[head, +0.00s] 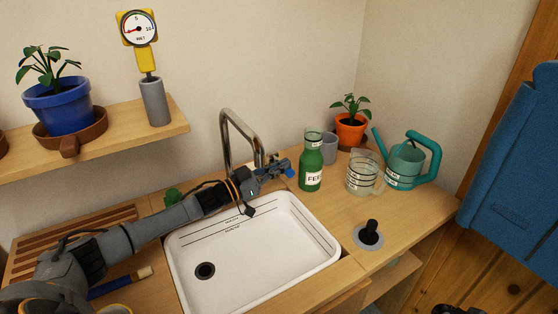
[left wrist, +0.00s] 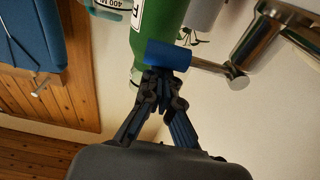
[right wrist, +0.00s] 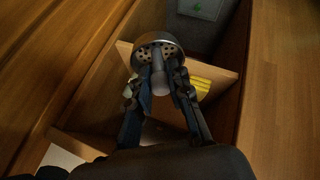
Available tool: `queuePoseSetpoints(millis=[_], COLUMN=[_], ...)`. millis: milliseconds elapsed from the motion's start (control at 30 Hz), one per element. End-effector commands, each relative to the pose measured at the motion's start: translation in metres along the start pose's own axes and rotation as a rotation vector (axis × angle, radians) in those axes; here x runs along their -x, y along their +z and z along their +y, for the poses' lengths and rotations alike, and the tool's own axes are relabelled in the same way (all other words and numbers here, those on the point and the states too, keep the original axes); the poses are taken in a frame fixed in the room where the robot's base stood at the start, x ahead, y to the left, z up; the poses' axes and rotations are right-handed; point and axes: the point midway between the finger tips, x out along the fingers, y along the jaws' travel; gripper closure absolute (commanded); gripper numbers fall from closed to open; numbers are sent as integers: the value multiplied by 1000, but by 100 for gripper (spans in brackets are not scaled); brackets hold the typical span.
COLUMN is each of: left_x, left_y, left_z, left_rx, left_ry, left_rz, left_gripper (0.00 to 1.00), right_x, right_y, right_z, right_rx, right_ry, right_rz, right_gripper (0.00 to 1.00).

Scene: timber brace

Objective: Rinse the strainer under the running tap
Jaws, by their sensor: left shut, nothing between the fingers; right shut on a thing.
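The strainer (right wrist: 158,42), a round metal cup with holes and a grey stem (right wrist: 158,78), is in my right gripper (right wrist: 160,84), which is shut on the stem. The right gripper is low at the right, over the open shelf space. The chrome tap (head: 228,125) arches over the white sink (head: 285,235); its outlet is partly hidden by my left arm, and I see no water stream. My left gripper (head: 278,170) is shut and empty at the tap's blue-ended lever (left wrist: 168,54); its fingertips (left wrist: 165,76) are right at the blue end. I cannot tell whether they touch.
A green bottle (head: 311,168), clear measuring jug (head: 363,175), teal watering can (head: 405,165) and potted plant (head: 351,130) stand right of the tap. A black-knobbed disc (head: 369,234) is on the counter. A blue cloth (head: 515,160) hangs at right. The sink basin is empty.

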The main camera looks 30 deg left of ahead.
Motion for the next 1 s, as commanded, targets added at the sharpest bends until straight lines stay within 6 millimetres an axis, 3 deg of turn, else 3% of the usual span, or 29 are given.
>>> queuePoseSetpoints(millis=[267,533,567,700,1000], left_x=[-2,-12,2,35,79], left_y=[-8,-48,-35,-34,-37], left_z=[0,4,4,4,4], left_rx=[2,0,1,0,1], left_ry=[0,-4,-5,-4,-4], left_rz=[0,-2,-9,-8,-3], left_gripper=[100,100,100,100,100], right_x=[7,39,30,27,25], right_y=[-3,-18,-14,-13,-12], right_z=[4,23,18,16,15], right_rx=[0,0,0,0,0], right_ry=[1,0,-1,0,1], right_rz=[0,0,0,0,0], right_gripper=[100,100,100,100,100])
